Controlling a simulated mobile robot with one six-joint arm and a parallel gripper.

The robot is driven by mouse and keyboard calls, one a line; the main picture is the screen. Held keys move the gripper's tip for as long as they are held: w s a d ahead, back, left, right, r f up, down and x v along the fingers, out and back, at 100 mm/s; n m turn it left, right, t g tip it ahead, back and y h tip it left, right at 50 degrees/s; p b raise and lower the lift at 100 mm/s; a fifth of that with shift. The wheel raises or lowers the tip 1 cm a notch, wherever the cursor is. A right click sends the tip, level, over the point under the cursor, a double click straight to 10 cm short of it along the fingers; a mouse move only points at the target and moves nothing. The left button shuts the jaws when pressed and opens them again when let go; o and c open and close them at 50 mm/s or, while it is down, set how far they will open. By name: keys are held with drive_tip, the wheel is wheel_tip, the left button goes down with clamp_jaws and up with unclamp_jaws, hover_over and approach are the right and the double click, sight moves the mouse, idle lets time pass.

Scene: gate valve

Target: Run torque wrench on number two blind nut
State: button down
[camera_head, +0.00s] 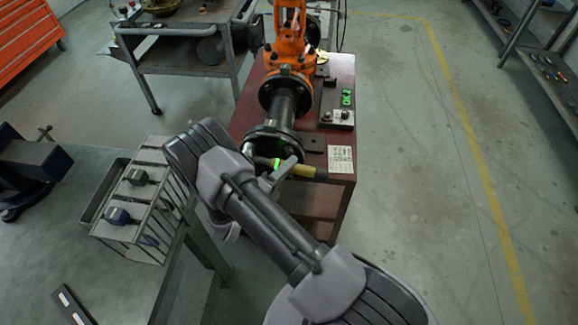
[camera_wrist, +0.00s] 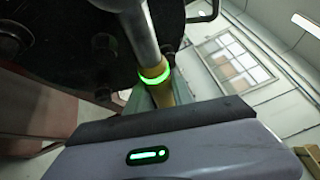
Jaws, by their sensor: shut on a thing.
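The orange gate valve (camera_head: 289,48) stands on a dark red bench, with a dark flanged pipe (camera_head: 284,104) running toward me. The near black blind flange (camera_head: 270,143) also fills the upper left of the wrist view (camera_wrist: 50,65), with several dark nuts on its face. A torque wrench with a yellow handle (camera_head: 305,171) and a green lit ring lies across the front of the flange. My gripper (camera_head: 278,168) is shut on the wrench. In the wrist view the grey shaft (camera_wrist: 137,30) passes along the flange face. The wrench head and its nut are hidden.
A box with a green display (camera_head: 346,98) and a paper sheet (camera_head: 341,158) are on the bench at right. A wire rack (camera_head: 130,205) with blue-black tools stands left of my arm. A grey cart (camera_head: 185,55) is behind. The floor at right is clear.

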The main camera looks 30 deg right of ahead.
drive_tip(key=shift+w+a+r, duration=0.1)
drive_tip(key=shift+w+a, duration=0.15)
drive_tip(key=shift+w, duration=0.1)
drive_tip(key=shift+s+a+p, duration=0.3)
drive_tip(key=shift+s+a, duration=0.45)
drive_tip(key=shift+s, duration=0.35)
drive_tip(key=shift+s+a+p, duration=0.3)
drive_tip(key=shift+s+a, duration=0.45)
drive_tip(key=shift+s, duration=0.45)
drive_tip(key=shift+s+a, duration=0.1)
drive_tip(key=shift+s, duration=0.05)
drive_tip(key=shift+s+a, duration=0.15)
drive_tip(key=shift+s, duration=0.05)
